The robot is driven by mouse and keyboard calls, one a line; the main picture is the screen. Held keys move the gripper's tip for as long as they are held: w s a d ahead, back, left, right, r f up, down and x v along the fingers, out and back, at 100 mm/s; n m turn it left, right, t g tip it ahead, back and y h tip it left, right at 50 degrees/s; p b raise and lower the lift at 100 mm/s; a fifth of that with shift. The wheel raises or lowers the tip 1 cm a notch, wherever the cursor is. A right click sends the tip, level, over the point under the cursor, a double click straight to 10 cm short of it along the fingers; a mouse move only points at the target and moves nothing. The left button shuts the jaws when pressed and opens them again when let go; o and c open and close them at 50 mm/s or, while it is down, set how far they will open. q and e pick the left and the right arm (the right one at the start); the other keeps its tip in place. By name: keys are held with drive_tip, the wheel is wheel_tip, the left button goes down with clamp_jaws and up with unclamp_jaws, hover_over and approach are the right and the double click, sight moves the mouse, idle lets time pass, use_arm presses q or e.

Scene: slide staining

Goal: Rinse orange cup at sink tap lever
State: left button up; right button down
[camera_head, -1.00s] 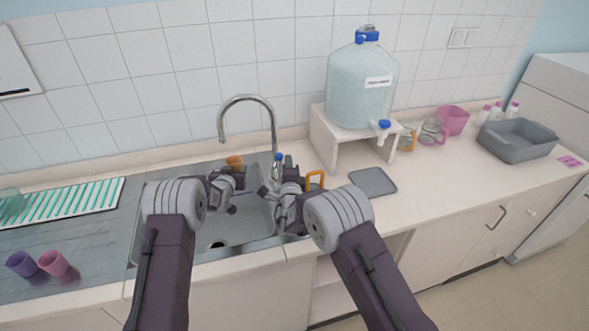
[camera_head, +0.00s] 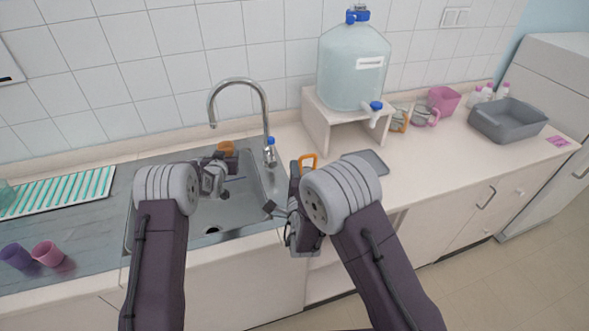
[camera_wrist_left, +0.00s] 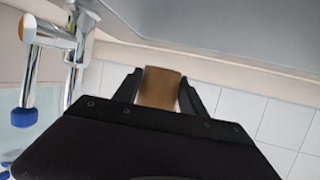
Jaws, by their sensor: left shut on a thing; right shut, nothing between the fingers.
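My left gripper (camera_head: 222,163) is shut on the orange cup (camera_head: 226,148) and holds it over the sink basin, below the tap spout. In the left wrist view the cup (camera_wrist_left: 160,88) looks brown between the two black fingertips. The curved chrome tap (camera_head: 262,100) stands at the back of the sink, with a blue-tipped lever (camera_head: 270,153) at its base. The lever also shows in the left wrist view (camera_wrist_left: 25,117). My right gripper (camera_head: 270,209) is shut and empty near the sink's front right edge, apart from the lever. No water stream is visible.
The sink basin (camera_head: 240,208) is below my left gripper. A water dispenser (camera_head: 353,70) on a white stand is at back right, with a grey tray (camera_head: 371,163) in front. Purple (camera_head: 16,257) and pink (camera_head: 47,253) cups stand at left, near a drying rack (camera_head: 65,192).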

use_arm(q)
drive_tip(key=s+d, duration=0.5)
drive_tip(key=s, duration=0.1)
idle(0.5)
drive_tip(key=shift+d, duration=0.1)
drive_tip(key=shift+r, duration=0.1)
idle(1.0)
drive_tip(key=s+d+r+p, duration=0.2)
drive_tip(key=s+d+r, duration=0.1)
drive_tip(key=s+r, duration=0.1)
idle(0.4)
drive_tip(key=shift+w+d+f, duration=0.1)
idle(0.4)
